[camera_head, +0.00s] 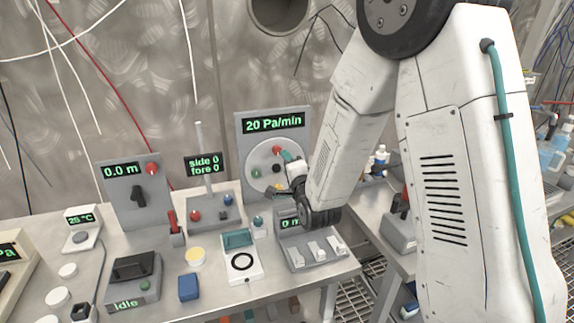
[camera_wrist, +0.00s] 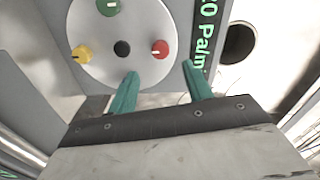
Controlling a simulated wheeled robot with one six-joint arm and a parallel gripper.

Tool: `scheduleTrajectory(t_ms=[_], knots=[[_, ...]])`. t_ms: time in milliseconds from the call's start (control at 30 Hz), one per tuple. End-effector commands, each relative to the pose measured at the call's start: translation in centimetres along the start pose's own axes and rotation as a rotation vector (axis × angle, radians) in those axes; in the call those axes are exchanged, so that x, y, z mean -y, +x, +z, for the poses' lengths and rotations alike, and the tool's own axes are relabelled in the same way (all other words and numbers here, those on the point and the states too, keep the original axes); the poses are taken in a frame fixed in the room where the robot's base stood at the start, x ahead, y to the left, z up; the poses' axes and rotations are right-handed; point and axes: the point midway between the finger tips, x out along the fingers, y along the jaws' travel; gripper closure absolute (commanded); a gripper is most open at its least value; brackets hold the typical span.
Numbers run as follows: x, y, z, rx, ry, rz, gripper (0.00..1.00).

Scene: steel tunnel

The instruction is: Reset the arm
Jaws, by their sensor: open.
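My white arm reaches down from the upper right over the steel bench in the head view. My gripper (camera_head: 288,172) is in front of the round dial panel that reads "20 Pa/min" (camera_head: 272,125). In the wrist view my gripper (camera_wrist: 165,88) shows two teal fingers, spread apart with nothing between them. The dial plate (camera_wrist: 105,70) carries a red knob (camera_wrist: 160,49), a yellow knob (camera_wrist: 82,54) and a green knob (camera_wrist: 108,7) around a dark centre. The fingertips are close to the plate, below the red knob; whether they touch it I cannot tell.
The bench (camera_head: 215,297) holds a "0.0 m" lever panel (camera_head: 120,200), a "side 0 fore 0" joystick box (camera_head: 212,212), an "Idle" box (camera_head: 133,285), a blue block (camera_head: 188,288) and a three-switch box (camera_head: 312,252) under my forearm. Bottles (camera_head: 555,145) stand at the right.

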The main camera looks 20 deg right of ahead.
Motion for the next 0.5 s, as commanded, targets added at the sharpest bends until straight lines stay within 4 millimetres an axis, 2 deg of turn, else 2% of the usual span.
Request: scheduleTrajectory(t_ms=[267, 400, 500], knots=[[0.2, 0.0, -0.1, 0.003, -0.012, 0.011, 0.5], [1.4, -0.6, -0.5, 0.029, -0.104, 0.102, 0.5], [2.6, -2.0, -0.9, 0.079, -0.226, 0.223, 0.5]])
